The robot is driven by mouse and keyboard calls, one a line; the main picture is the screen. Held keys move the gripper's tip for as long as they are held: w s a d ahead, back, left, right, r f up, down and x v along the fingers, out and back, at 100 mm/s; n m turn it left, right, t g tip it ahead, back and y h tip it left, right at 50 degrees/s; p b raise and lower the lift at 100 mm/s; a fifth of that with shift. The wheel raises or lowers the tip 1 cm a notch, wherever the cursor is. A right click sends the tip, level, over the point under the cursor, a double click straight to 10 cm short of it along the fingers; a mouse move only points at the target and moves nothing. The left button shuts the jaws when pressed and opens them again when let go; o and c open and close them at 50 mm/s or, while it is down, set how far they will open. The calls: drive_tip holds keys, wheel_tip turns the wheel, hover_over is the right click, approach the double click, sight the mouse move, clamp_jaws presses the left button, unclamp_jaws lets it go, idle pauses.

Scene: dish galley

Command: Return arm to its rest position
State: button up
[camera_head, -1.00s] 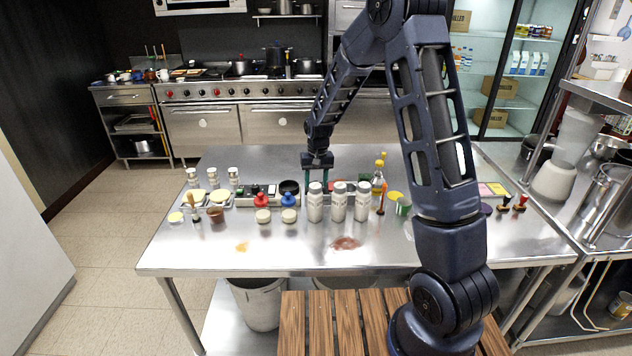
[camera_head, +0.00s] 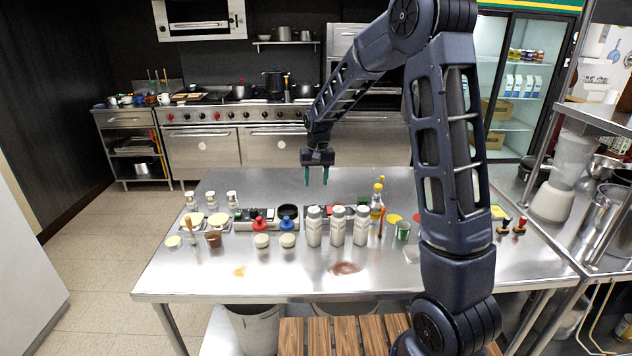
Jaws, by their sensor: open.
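My gripper (camera_head: 316,178) hangs at the end of my dark blue arm, its two green fingers pointing down. It is open, with a gap between the fingers and nothing in it. It is above the back part of the steel table (camera_head: 200,275), behind and above the row of grey-lidded shakers. My arm rises from the right front, bends at the top and reaches left and down to the gripper. The arm covers part of the table's right side.
A red-brown stain (camera_head: 345,268) and a yellow one mark the table's bare front. A shelf rack with a blender (camera_head: 562,180) stands right.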

drive_tip(key=s+d+r+t, duration=0.2)
drive_tip(key=s+d+r, duration=1.15)
drive_tip(key=d, duration=0.25)
drive_tip(key=s+d+r+m+t, duration=0.1)
drive_tip(key=s+d, duration=0.3)
drive_tip(key=s, duration=0.5)
drive_tip(key=s+d+r+t, duration=0.1)
drive_tip(key=s+d, duration=0.4)
drive_tip(key=s, duration=0.4)
drive_tip(key=shift+r+m+t+h, duration=0.2)
drive_tip(key=shift+m+t+h, duration=0.1)
drive_tip(key=shift+m, duration=0.1)
